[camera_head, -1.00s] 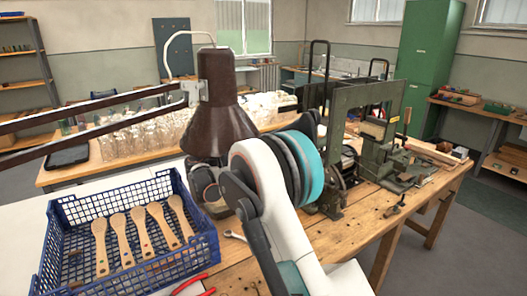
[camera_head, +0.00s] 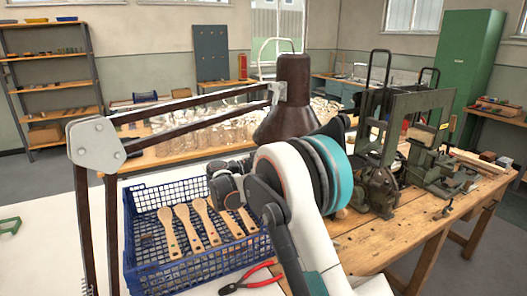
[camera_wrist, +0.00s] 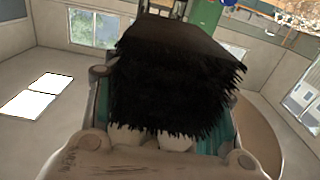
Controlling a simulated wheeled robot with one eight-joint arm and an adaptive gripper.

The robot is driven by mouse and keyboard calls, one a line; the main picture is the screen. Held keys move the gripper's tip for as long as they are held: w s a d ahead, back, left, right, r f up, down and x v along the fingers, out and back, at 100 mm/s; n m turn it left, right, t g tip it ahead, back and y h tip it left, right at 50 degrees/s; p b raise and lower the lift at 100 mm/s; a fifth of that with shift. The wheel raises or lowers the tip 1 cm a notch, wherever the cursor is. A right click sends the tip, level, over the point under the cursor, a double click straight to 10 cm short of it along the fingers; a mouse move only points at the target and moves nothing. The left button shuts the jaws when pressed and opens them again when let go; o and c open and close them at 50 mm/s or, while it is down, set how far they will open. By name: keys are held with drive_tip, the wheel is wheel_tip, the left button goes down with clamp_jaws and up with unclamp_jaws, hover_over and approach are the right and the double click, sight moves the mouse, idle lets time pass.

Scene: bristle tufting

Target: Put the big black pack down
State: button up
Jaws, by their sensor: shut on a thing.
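The big black pack (camera_wrist: 180,85) is a thick block of black bristles with a flat dark top. It fills the middle of the wrist view. My gripper (camera_wrist: 163,125) is shut on it, with teal finger pads showing at its left and right sides. The pack hides much of what lies beyond it. In the head view my arm reaches over the bench beside the lamp. A small black shape shows behind its teal-ringed joint; I cannot tell whether that is the pack.
A blue crate (camera_head: 165,258) holds several wooden brush bodies (camera_head: 190,228). Red-handled pliers (camera_head: 250,281) lie in front of it. A brown lamp (camera_head: 290,95) and a green machine (camera_head: 385,165) stand behind and right. The pale surface (camera_head: 50,260) at left is mostly clear.

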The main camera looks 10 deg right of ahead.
drive_tip(key=shift+a, duration=0.1)
drive_tip(key=d+f+n+t+y, duration=0.1)
drive_tip(key=t, duration=0.1)
drive_tip(key=w+d+f+n+t+y, duration=0.1)
drive_tip(key=n+t, duration=0.1)
drive_tip(key=w+d+f+n+t+y, duration=0.1)
drive_tip(key=t, duration=0.1)
drive_tip(key=shift+f, duration=0.25)
drive_tip(key=shift+f+n+t+y, duration=0.4)
drive_tip(key=shift+n+t+y, duration=0.3)
drive_tip(key=shift+n+t, duration=0.1)
drive_tip(key=shift+s+a+f+n+t+y, duration=0.1)
drive_tip(key=shift+f+n+t+y, duration=0.2)
drive_tip(key=shift+n+t+y, duration=0.35)
drive_tip(key=s+n+t+y, duration=0.1)
drive_tip(key=s+a+n+y, duration=0.1)
drive_tip(key=y, duration=0.1)
drive_tip(key=s+a+f+n+t+y, duration=0.1)
drive_tip(key=y, duration=0.1)
drive_tip(key=shift+n+t, duration=0.25)
drive_tip(key=shift+t, duration=0.1)
drive_tip(key=s+a+n+t+y, duration=0.1)
drive_tip(key=s+a+n+y, duration=0.3)
drive_tip(key=s+a+y, duration=0.1)
drive_tip(key=shift+s+r+y, duration=0.2)
drive_tip(key=shift+s+y, duration=0.65)
drive_tip(key=shift+s, duration=0.25)
drive_tip(key=shift+s, duration=0.1)
